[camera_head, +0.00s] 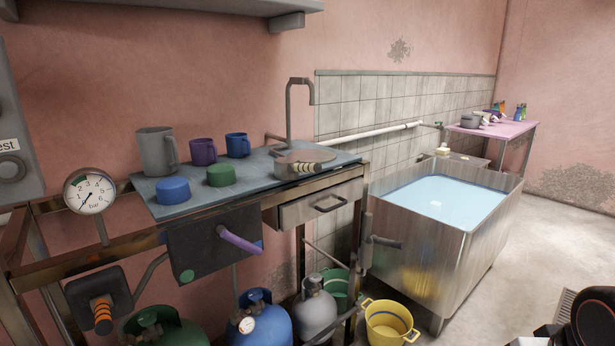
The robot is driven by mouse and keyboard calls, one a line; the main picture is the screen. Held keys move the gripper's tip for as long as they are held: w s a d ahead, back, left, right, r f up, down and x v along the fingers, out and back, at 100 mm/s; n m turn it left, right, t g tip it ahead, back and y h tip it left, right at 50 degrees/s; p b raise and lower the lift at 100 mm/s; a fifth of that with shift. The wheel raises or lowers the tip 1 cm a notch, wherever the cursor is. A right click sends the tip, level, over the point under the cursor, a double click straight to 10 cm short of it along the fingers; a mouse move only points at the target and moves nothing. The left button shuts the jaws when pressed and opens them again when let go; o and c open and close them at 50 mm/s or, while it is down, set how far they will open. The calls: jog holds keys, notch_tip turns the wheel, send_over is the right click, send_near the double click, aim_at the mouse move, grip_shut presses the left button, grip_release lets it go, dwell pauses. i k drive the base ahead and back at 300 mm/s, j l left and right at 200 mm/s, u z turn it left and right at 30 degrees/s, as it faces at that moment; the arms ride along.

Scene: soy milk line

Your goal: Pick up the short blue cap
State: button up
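The short blue cap (173,190) is a low blue cylinder on the left front part of the grey-blue counter top (262,172). It stands apart from the short green cap (221,175) to its right. Nothing covers it. My gripper is not clearly in view. A dark piece cut off at the lower right corner may be part of my arm, but I cannot tell. No gripper is near the blue cap.
Behind the caps stand a grey jug (156,151), a purple mug (203,151) and a blue mug (238,145). A pan (297,165) and tap (291,112) are to the right. A purple lever (240,241) juts out below the counter. Open floor lies right of the water tank (458,245).

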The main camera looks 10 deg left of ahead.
aim_at(171, 191)
jog(key=u, duration=1.4)
jog(key=z, duration=0.1)
jog(key=i+l, duration=0.05)
